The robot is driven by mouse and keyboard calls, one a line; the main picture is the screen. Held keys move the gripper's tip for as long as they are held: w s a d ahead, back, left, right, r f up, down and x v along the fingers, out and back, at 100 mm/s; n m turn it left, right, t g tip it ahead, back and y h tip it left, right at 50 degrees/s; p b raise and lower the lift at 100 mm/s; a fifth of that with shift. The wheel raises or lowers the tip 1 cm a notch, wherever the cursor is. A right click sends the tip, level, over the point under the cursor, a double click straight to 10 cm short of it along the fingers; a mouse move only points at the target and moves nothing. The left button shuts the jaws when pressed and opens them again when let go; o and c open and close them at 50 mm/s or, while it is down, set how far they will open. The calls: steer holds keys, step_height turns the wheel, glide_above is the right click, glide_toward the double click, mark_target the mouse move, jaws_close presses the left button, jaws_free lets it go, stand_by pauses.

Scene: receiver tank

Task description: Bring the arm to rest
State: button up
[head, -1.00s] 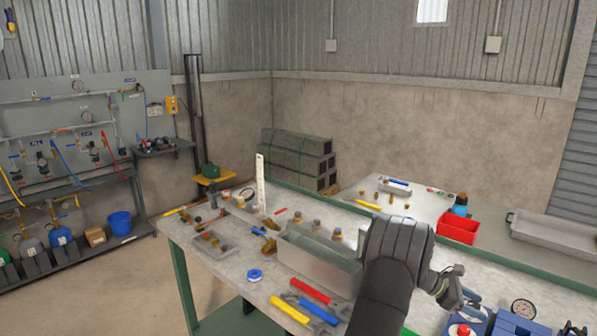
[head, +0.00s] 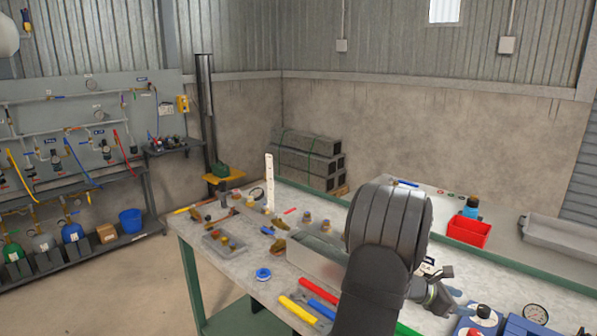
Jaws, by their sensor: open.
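My own dark arm rises from the bottom of the head view in front of the bench, its rounded joint standing over the work area. My gripper (head: 440,278) shows small and partly hidden to the right of that joint, above the bench's right part. Its jaws are open and nothing is seen between them. The bench (head: 222,275) has a grey top and a green frame. The arm hides part of the bench and of the metal tray (head: 315,258).
An upright white strip (head: 269,182) stands at the back. A red bin (head: 468,231) and a gauge (head: 536,313) are on the right. The left floor is clear.

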steer(key=v, duration=0.7)
